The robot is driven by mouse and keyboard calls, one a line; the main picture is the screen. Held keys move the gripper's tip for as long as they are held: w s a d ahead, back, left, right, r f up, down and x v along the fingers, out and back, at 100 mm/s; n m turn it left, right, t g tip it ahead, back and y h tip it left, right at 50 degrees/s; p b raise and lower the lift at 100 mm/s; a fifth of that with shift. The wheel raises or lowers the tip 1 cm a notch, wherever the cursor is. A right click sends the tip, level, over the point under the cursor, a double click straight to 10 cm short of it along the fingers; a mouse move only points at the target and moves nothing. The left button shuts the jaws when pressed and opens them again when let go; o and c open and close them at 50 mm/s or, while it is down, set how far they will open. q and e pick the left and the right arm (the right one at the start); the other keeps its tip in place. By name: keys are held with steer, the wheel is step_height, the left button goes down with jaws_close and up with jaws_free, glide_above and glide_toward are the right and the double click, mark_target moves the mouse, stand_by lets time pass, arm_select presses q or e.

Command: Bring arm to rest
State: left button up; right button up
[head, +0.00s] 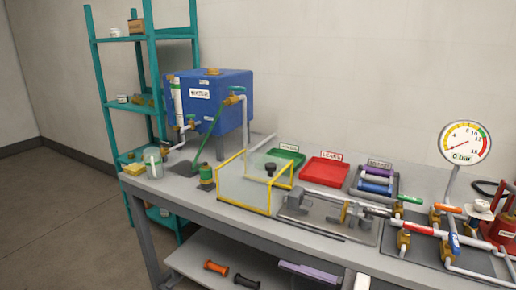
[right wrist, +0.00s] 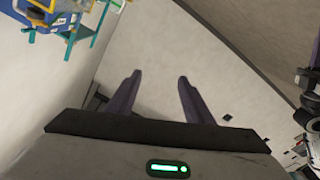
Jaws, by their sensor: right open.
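My right gripper (right wrist: 158,88) shows in the right wrist view, with its two dark purple fingers spread apart. Nothing is between the fingers; only pale wall lies behind them. It is away from the bench, which shows tilted at the upper left of that view. Neither gripper is in the head view. The left gripper is in no view. A small pale piece (head: 362,282) at the bottom edge of the head view is too cut off to name.
The grey bench (head: 260,224) carries a blue tank (head: 222,100), a yellow-edged clear guard (head: 243,190), a red tray (head: 324,171), a green tray (head: 287,157) and pipework with a gauge (head: 465,142). A teal shelf (head: 101,75) stands behind at left. Handles lie on the lower shelf (head: 200,258).

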steer(key=s+d+f+m+t+h, duration=0.3)
steer(key=d+f+m+t+h, duration=0.1)
steer(key=f+m+h, duration=0.3)
steer(key=s+d+f+m+t+h, duration=0.25)
steer(key=d+f+m+h, duration=0.25)
steer(key=f+m, duration=0.25)
steer(key=s+d+f+m+g+h, duration=0.1)
steer(key=s+f+g, duration=0.5)
steer(key=s+f, duration=0.8)
steer(key=shift+s+d+h, duration=0.35)
steer(key=shift+s+h, duration=0.25)
